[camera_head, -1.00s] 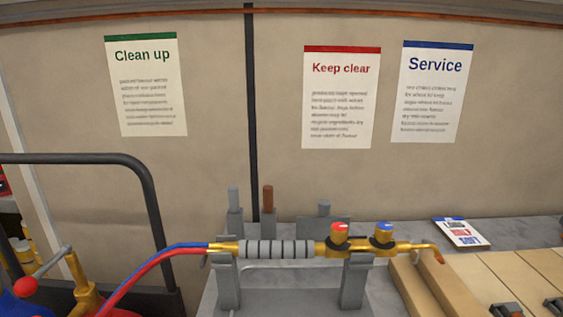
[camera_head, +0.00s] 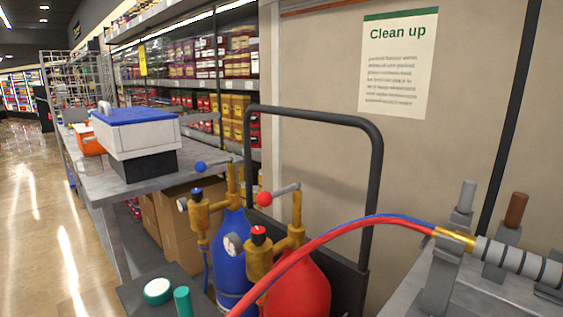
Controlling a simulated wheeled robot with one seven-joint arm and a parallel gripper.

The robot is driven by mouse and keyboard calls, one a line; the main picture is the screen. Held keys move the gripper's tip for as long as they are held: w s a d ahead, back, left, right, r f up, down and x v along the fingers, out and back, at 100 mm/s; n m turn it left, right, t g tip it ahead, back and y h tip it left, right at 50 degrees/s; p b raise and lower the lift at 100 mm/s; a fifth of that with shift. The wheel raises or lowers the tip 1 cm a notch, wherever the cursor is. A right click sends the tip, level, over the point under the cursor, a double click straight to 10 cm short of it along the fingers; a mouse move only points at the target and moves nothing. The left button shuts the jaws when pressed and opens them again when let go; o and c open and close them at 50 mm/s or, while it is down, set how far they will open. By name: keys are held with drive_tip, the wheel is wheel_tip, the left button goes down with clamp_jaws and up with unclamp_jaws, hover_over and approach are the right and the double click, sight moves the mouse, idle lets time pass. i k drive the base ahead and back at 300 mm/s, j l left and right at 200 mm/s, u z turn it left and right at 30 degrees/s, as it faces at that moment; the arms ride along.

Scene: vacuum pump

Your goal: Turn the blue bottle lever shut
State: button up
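The blue bottle (camera_head: 228,268) stands in the lower middle of the head view, partly hidden behind the red bottle's brass fittings. Its brass valve (camera_head: 200,218) carries a blue cap and a gauge. The blue bottle lever, with a blue ball end (camera_head: 200,167), points left from a brass stem at the top. The red bottle (camera_head: 302,288) stands in front and to the right. Its lever has a red ball end (camera_head: 264,198) and also points left and slightly down. My gripper is not in view.
A black trolley frame (camera_head: 372,190) rises behind the bottles. Red and blue hoses (camera_head: 345,229) run right to a torch held on a grey stand (camera_head: 440,275). A grey table (camera_head: 95,178) with a blue-lidded white box (camera_head: 135,128) stands at left. The aisle floor (camera_head: 40,240) is clear.

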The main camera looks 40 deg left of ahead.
sight(201, 167)
drive_tip(key=u, duration=1.6)
